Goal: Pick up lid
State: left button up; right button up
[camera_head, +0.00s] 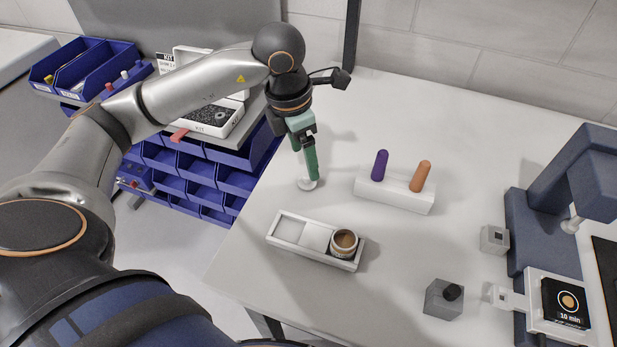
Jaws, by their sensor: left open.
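A small white round piece, which looks like the lid (307,185), lies on the white table near its left edge. My left gripper (309,171) points down right over it, with green fingers open. One finger reaches close to the lid and hides part of it; I cannot tell if they touch. An open round jar (344,241) with brown content stands in the right part of a white tray (285,253), in front of the gripper. My right gripper is not in view.
A white block (395,195) holds a purple and an orange handle, right of the gripper. Blue bins (190,180) are beyond the table's left edge.

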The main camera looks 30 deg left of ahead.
aim_at(307, 175)
pick_arm(q)
jog(key=f, duration=0.4)
jog(key=w+f, duration=0.1)
jog(key=f, duration=0.1)
jog(key=shift+f+p, duration=0.3)
jog(key=shift+p, duration=0.1)
grip_shut()
dwell(0.4)
